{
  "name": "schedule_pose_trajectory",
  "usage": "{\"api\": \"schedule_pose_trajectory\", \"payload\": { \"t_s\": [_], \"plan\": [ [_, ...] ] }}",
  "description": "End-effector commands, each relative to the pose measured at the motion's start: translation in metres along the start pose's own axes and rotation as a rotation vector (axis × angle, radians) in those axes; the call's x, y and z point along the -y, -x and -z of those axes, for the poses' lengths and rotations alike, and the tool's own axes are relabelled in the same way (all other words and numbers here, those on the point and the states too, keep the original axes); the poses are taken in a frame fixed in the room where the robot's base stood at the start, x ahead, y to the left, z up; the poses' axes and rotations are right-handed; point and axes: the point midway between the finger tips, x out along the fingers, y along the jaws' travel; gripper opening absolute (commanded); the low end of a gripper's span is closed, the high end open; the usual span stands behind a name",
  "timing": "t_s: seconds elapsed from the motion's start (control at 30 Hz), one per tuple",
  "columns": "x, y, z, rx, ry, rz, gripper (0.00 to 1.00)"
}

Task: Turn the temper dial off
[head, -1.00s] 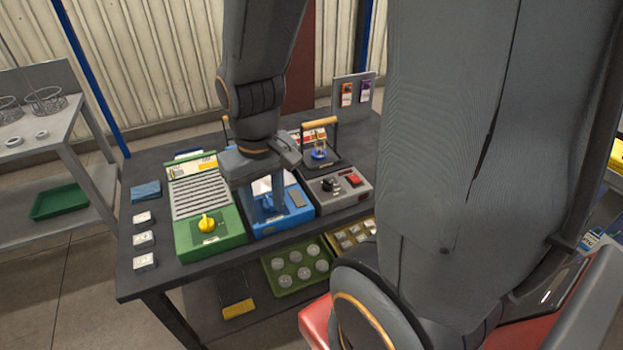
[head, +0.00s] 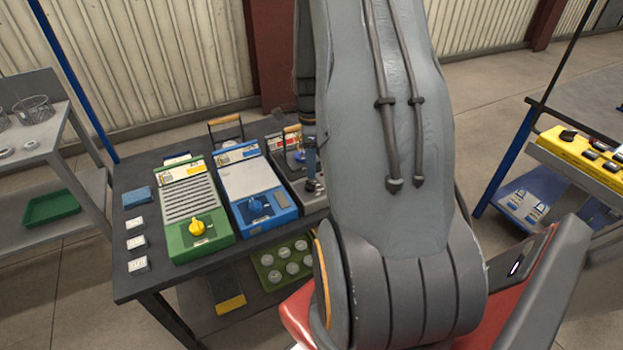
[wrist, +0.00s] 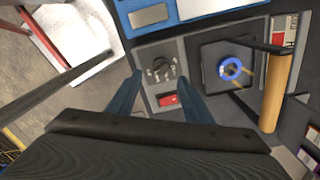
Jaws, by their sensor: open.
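Three units with dials stand on the dark bench, and I cannot read which is marked temper. A grey unit (wrist: 188,81) has a black dial (wrist: 160,70) with pale marks around it and a red switch (wrist: 168,100). My gripper (wrist: 159,74) is open above this unit in the wrist view, its two fingers on either side of the black dial, with no clear contact. The blue unit (head: 240,185) has a blue dial (head: 256,207). The green unit (head: 172,195) has a yellow dial (head: 197,228). In the head view my arm hides part of the grey unit.
A wooden-handled frame (wrist: 274,92) stands by a blue ring (wrist: 231,68) on the grey unit's right in the wrist view. Small white blocks (head: 136,242) line the bench's left side. A green tray of discs (head: 284,262) is on the shelf below.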

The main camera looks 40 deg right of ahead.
Motion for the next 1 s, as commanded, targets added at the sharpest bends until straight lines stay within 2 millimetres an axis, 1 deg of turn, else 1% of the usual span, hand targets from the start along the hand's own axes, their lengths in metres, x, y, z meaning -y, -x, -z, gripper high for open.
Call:
{"api": "schedule_pose_trajectory", "payload": {
  "t_s": [0.17, 0.4, 0.6, 0.8, 1.0],
  "plan": [
    [0.002, -0.013, 0.003, 0.000, -0.028, -0.002, 0.46],
    [0.001, -0.046, 0.003, 0.000, -0.025, -0.003, 0.46],
    [0.001, -0.068, 0.003, 0.000, -0.024, -0.002, 0.46],
    [0.002, -0.078, 0.002, 0.000, -0.024, 0.000, 0.46],
    [0.002, -0.079, 0.002, 0.000, -0.023, 0.001, 0.46]
  ]
}}
